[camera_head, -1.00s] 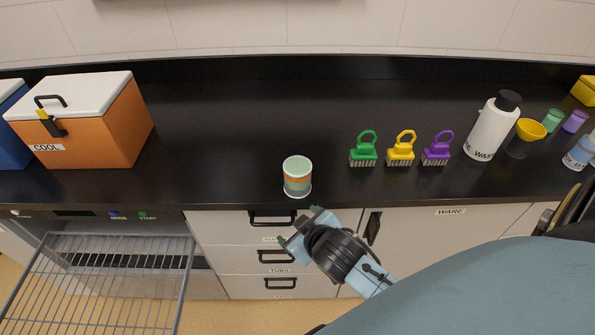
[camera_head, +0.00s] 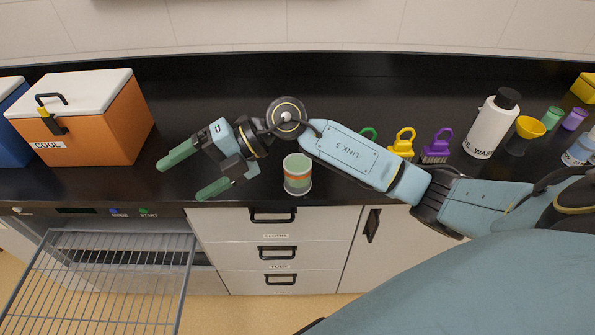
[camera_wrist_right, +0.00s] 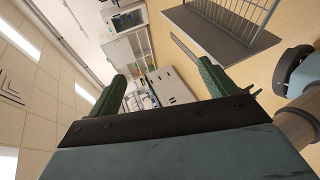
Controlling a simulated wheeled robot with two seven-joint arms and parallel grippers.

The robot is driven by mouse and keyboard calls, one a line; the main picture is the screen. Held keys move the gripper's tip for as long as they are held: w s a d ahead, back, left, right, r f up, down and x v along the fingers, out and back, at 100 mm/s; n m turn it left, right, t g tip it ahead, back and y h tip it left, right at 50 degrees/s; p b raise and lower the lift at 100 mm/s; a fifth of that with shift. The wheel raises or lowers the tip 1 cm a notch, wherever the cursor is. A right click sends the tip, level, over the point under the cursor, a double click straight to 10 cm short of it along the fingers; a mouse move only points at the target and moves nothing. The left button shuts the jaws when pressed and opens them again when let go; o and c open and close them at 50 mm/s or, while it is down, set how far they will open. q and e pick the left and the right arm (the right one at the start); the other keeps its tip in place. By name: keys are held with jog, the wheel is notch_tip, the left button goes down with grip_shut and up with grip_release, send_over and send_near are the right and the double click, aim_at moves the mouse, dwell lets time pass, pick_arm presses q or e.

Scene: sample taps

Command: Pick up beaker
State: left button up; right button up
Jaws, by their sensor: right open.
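The beaker (camera_head: 297,175) is a small pale cup with a green and orange band. It stands upright near the front edge of the black counter in the head view. My right gripper (camera_head: 182,174) is open and empty, with green fingers pointing left, to the left of the beaker and apart from it. My right forearm passes just behind and to the right of the beaker. In the right wrist view the open fingers (camera_wrist_right: 160,88) have nothing between them, and the beaker does not show. My left gripper is not in view.
An orange cool box (camera_head: 105,125) with a white lid stands at left. A yellow brush (camera_head: 402,145), a purple brush (camera_head: 436,150) and a mostly hidden green one stand behind my arm. A wire rack (camera_head: 105,275) juts out below the counter.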

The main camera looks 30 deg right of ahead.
jog(key=w+d+f+g+h, duration=0.1)
jog(key=w+d+f+h, duration=0.1)
jog(key=d+f+h, duration=0.35)
jog(key=r+m+g+h, duration=0.2)
jog(key=h, duration=0.6)
send_over(295, 162)
jog(key=shift+w+a+f, duration=0.1)
jog(key=shift+f, duration=0.15)
notch_tip(295, 162, down, 7)
jog(key=shift+r, duration=0.1)
jog(key=f, duration=0.2)
jog(key=s+f+p, duration=0.1)
jog(key=f, duration=0.2)
jog(key=shift+s+d+f, duration=0.1)
jog(key=shift+d+f, duration=0.1)
jog(key=shift+f, duration=0.35)
jog(key=shift+c, duration=0.2)
jog(key=c, duration=1)
jog(key=shift+c, duration=0.2)
